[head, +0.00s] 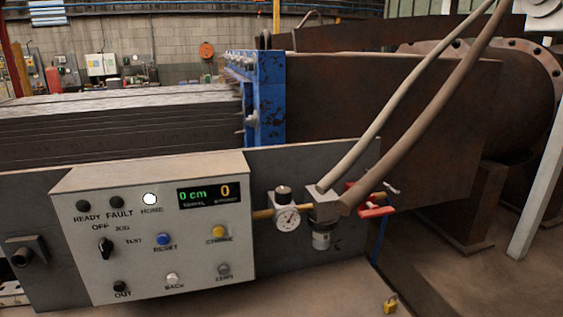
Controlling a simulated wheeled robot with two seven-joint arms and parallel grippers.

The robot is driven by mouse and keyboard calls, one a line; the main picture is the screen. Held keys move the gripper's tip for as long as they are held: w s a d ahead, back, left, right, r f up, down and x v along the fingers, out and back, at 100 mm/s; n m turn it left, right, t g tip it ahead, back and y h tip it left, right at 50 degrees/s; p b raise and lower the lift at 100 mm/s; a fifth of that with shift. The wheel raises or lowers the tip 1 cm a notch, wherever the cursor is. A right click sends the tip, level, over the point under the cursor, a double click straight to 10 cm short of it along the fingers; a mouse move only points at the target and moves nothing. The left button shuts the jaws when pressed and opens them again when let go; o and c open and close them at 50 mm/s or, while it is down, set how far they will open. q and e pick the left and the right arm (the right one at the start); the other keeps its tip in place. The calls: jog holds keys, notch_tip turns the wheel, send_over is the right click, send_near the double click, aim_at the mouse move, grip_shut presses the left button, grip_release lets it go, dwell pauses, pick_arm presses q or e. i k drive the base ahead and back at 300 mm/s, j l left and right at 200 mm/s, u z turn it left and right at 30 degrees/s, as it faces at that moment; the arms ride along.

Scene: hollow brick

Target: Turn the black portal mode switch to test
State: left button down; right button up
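The black mode switch (106,248) is a small rotary knob at the left of a light grey control box (240,262). The labels OFF, JOG and TEST run in an arc from above the knob to its right. The knob looks roughly upright, toward the OFF and JOG side rather than TEST, but it is too small to tell its exact setting. Neither of my grippers is in view.
The box also carries a blue RESET button (164,240), a yellow button (218,231), a lit HOME lamp (150,199) and a display (209,195). A gauge (287,218), hoses (420,100) and a red-handled valve (376,211) stand right. A padlock (390,304) lies front right.

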aim_at(106, 245)
jog(key=u, duration=1.4)
